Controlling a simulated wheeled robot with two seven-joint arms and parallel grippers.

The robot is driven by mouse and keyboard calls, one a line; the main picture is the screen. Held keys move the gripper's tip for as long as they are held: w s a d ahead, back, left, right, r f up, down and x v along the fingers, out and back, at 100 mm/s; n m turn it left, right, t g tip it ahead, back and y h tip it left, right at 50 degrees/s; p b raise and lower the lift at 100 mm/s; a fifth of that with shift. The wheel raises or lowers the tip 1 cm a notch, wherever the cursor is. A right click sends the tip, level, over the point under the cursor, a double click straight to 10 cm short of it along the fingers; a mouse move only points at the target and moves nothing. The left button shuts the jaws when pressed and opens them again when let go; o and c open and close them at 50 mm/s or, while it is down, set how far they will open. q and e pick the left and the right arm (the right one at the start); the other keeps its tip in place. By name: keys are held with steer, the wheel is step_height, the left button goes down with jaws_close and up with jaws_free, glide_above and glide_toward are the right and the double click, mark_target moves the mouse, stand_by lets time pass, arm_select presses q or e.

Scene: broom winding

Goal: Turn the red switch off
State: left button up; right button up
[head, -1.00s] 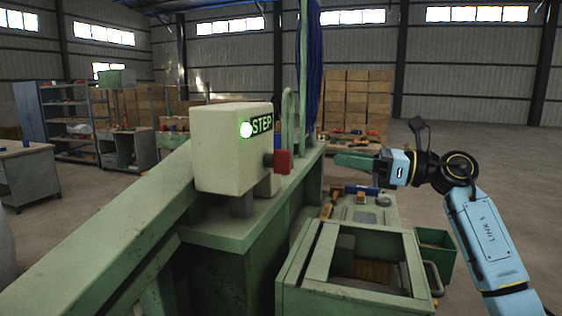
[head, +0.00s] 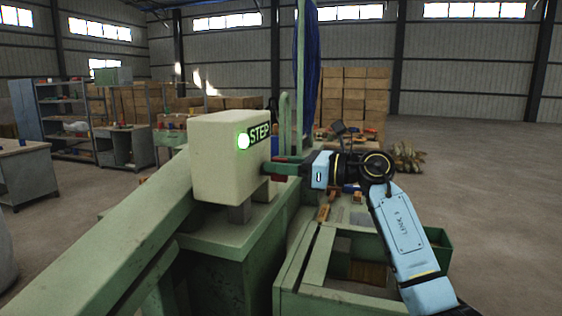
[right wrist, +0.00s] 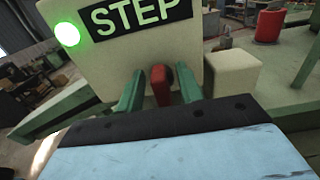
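The cream box (head: 222,158) has a lit green lamp (head: 243,141) and a STEP sign; it also fills the upper part of the right wrist view (right wrist: 125,65). The red switch (head: 281,178) sticks out of the box's right side, partly hidden by my green fingers. My right gripper (head: 287,167) is at the switch. In the right wrist view, the red switch (right wrist: 160,88) stands between the two green fingertips of my right gripper (right wrist: 160,92), with a narrow gap on each side. The fingers are apart. My left gripper is not in view.
The box stands on a green machine frame (head: 120,230) with a long sloping beam. A green open-topped frame (head: 330,285) lies below my right arm. Tools lie on a bench behind it. The floor (head: 480,190) at the right is clear.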

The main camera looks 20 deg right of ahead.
steer(key=shift+w, duration=0.1)
steer(key=c, duration=0.7)
steer(key=m+p, duration=0.4)
steer(key=m, duration=0.1)
steer(key=shift+w+d+r+p, duration=0.1)
steer(key=shift+w+d+p, duration=0.15)
steer(key=shift+p, duration=0.15)
steer(key=shift+w+d+f+m+p, duration=0.1)
steer(key=shift+f+m+p, duration=0.15)
steer(key=shift+m+p, duration=1.55)
steer(key=shift+w+a+f+m+p, duration=0.15)
steer(key=shift+m+p, duration=0.9)
steer(key=shift+m, duration=1.5)
steer(key=shift+w+d+f+m+p, duration=0.15)
steer(key=shift+f+m+p, duration=0.15)
steer(key=shift+m+p, duration=1.5)
steer(key=shift+s+m+b, duration=0.1)
steer(key=shift+m+b, duration=0.3)
steer(key=shift+m, duration=0.05)
